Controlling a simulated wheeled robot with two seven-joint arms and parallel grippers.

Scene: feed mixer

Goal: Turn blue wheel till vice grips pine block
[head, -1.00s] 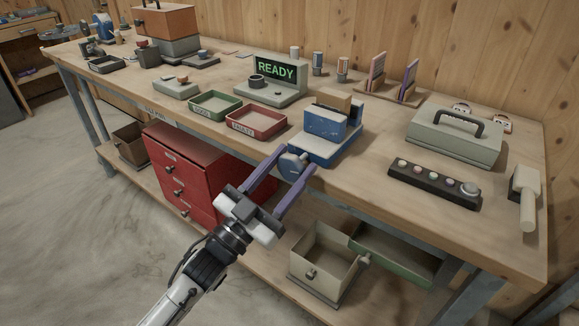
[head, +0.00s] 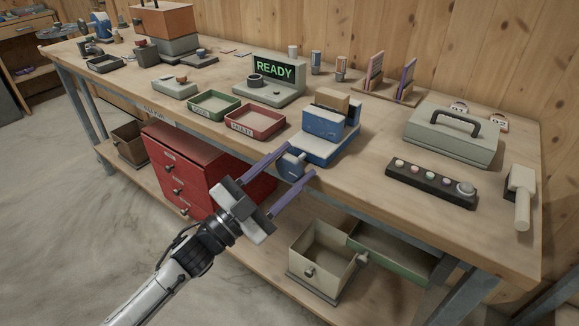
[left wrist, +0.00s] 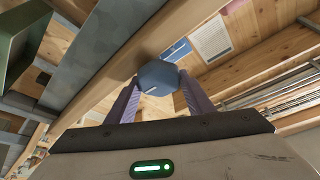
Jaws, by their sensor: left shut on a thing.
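The blue vice (head: 324,134) stands at the front edge of the workbench. The pine block (head: 333,100) sits upright between its jaws; whether the jaws touch it on both sides I cannot tell. The blue wheel (head: 291,165) is on the vice's front, facing the bench edge. My left gripper (head: 297,162) is shut on the wheel, with one purple finger on either side of it. In the left wrist view the wheel (left wrist: 158,77) lies between the fingertips and hides the vice behind it. My right gripper is in neither view.
A red tray (head: 254,124) and a green tray (head: 213,105) lie left of the vice. A console reading READY (head: 274,72) stands behind them. A button strip (head: 431,182) and a grey toolbox (head: 452,136) are to the right. Below are a red drawer cabinet (head: 180,165) and an open bin (head: 322,255).

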